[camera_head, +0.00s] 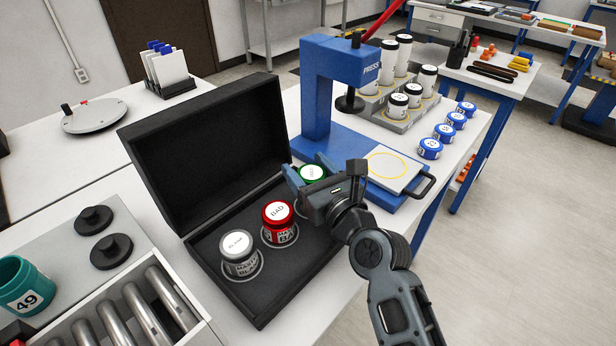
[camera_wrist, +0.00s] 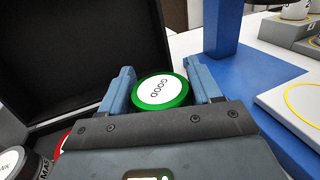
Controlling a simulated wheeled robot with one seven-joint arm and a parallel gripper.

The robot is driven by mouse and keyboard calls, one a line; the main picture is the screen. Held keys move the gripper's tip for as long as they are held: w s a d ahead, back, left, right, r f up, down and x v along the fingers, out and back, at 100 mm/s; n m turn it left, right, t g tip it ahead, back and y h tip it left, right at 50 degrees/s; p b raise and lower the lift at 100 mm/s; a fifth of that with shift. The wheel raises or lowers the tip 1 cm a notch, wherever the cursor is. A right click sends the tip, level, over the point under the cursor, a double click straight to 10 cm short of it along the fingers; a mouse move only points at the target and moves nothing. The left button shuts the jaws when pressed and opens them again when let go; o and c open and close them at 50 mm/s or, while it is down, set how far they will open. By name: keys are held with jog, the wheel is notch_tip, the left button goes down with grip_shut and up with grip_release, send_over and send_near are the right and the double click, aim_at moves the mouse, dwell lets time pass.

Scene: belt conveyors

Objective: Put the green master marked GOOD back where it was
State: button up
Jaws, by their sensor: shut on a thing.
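The green master (camera_head: 313,174) has a white top label; in the wrist view the label on the green master (camera_wrist: 160,91) reads GOOD. My gripper (camera_head: 308,178) is shut on it, one blue finger on each side, as the wrist view of my gripper (camera_wrist: 160,88) shows. It is at the right end of the open black case (camera_head: 262,290). The gripper hides its lower part, so I cannot tell whether it touches the case floor. The red master marked BAD (camera_head: 278,222) and the grey-white master marked BLANK (camera_head: 238,253) stand in the case in ringed places.
A blue press (camera_head: 318,95) with a plate bearing a yellow ring (camera_head: 388,165) stands right of the case. Several blue-lidded jars (camera_head: 430,149) line the table's right edge. A stepped rack (camera_head: 400,122) holds black-and-white jars. The case's raised lid (camera_head: 205,150) stands behind.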

jog(key=shift+f, duration=0.65)
jog(key=shift+f+b, duration=0.3)
jog(key=shift+f, duration=0.1)
jog(key=shift+f, duration=0.2)
jog(key=o, duration=1.1)
